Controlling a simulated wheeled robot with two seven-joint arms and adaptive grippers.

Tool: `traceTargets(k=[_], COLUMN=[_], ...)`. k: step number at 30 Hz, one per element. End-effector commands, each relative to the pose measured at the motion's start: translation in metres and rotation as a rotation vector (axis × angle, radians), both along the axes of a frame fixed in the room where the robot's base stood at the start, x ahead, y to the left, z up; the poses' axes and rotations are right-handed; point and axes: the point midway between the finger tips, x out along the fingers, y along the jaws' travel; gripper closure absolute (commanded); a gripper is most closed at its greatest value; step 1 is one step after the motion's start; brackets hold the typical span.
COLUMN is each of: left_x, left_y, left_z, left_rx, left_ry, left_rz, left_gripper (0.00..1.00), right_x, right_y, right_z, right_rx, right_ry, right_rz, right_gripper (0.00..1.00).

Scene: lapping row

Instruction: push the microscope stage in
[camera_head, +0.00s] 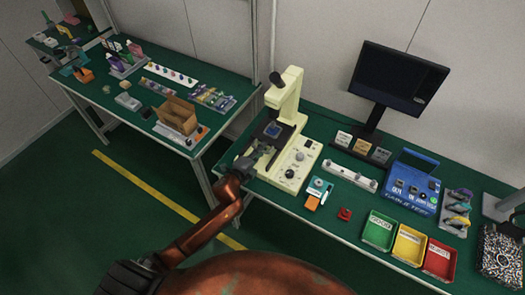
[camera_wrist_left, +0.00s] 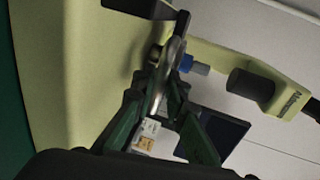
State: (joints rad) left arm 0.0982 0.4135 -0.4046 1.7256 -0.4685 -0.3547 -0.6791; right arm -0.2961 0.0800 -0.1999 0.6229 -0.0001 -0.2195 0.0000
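The cream microscope (camera_head: 289,98) stands on the green bench in the head view. Its dark stage (camera_head: 273,129) is at the front of the column, and part of its edge is hidden by my gripper. My left gripper (camera_head: 262,152) is at the near side of the stage, very close to it; I cannot tell whether they touch. In the left wrist view the dark fingers (camera_wrist_left: 166,95) point up at the cream microscope body (camera_wrist_left: 95,75), with a curved silver part (camera_wrist_left: 173,65) between or just behind the tips. Whether they grip it is unclear. My right gripper is not in view.
Right of the microscope are a cream control box (camera_head: 297,167), a red button (camera_head: 345,213), a blue case (camera_head: 411,183) and green, yellow and red trays (camera_head: 408,245). A monitor (camera_head: 398,78) stands behind. Another bench (camera_head: 218,128) with parts is on the left.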

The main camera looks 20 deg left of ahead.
Motion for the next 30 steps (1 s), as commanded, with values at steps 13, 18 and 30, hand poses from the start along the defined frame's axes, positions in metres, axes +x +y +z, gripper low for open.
traceTargets(k=[13, 18, 30], left_x=[-0.011, -0.040, -0.107], left_y=[0.001, 0.008, 0.020], left_z=[0.001, 0.006, 0.022], left_rx=[0.000, 0.001, 0.001], left_ry=[0.002, 0.004, 0.002], left_rz=[-0.002, -0.001, -0.002], left_gripper=[0.83, 0.83, 0.83], right_x=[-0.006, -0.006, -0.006], right_y=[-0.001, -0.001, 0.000], right_z=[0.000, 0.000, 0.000], right_rx=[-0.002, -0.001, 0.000], right_ry=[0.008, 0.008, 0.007], right_rz=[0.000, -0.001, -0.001], right_gripper=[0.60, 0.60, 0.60])
